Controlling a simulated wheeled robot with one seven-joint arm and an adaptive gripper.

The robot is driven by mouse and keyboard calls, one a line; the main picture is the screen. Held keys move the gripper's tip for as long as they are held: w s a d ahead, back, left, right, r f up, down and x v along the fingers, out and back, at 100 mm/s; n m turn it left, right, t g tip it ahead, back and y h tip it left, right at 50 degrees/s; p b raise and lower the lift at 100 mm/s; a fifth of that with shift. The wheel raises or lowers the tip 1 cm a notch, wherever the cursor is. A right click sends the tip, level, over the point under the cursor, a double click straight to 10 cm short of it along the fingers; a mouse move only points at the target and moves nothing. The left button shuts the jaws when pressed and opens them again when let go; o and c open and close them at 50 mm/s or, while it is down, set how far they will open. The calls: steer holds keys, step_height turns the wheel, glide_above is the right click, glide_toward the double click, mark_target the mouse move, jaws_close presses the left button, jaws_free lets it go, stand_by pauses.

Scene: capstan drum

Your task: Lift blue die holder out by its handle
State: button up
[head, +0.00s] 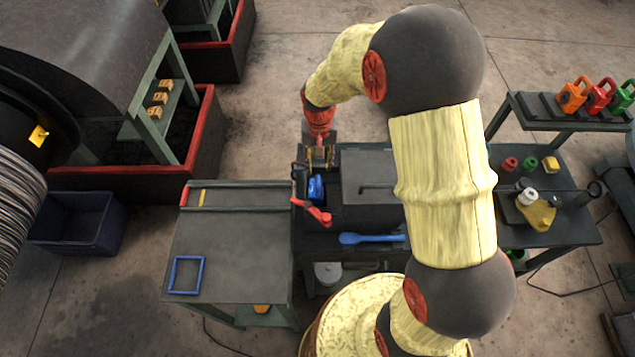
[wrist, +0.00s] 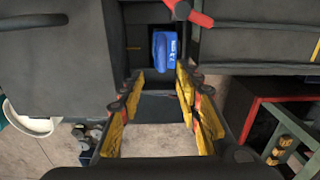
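The blue die holder (head: 316,188) sits in a dark open recess of the bench machine. In the wrist view the blue die holder (wrist: 164,50) shows as a blue block with pale marks, just beyond the fingertips. My gripper (head: 319,156) hangs at the back side of the recess, close to the holder in the head view. In the wrist view my gripper (wrist: 158,85) has its yellow-padded fingers spread wide, with nothing between them. The fingers look apart from the holder.
A red lever (head: 318,214) stands beside the recess, with a dark box (head: 368,190) to its right. A blue spoon-like tool (head: 370,239) lies in front. The left bench has a blue frame outline (head: 187,275) and is mostly clear. A right bench holds small parts.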

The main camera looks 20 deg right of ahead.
mark_target(318, 180)
steer(key=shift+s+a+f, duration=0.15)
steer(key=shift+s+f, duration=0.05)
steer(key=shift+s, duration=0.05)
step_height(318, 180, down, 2)
steer(key=shift+s+a+f, duration=0.1)
steer(key=shift+a+f, duration=0.05)
steer(key=shift+f+p, duration=0.35)
steer(key=shift+f, duration=0.05)
steer(key=f, duration=0.3)
steer(key=f+p, duration=0.1)
steer(key=shift+s+a+f, duration=0.1)
steer(key=shift+s+f, duration=0.05)
steer(key=shift+s, duration=0.25)
steer(key=shift+c, duration=1.2)
jaws_close()
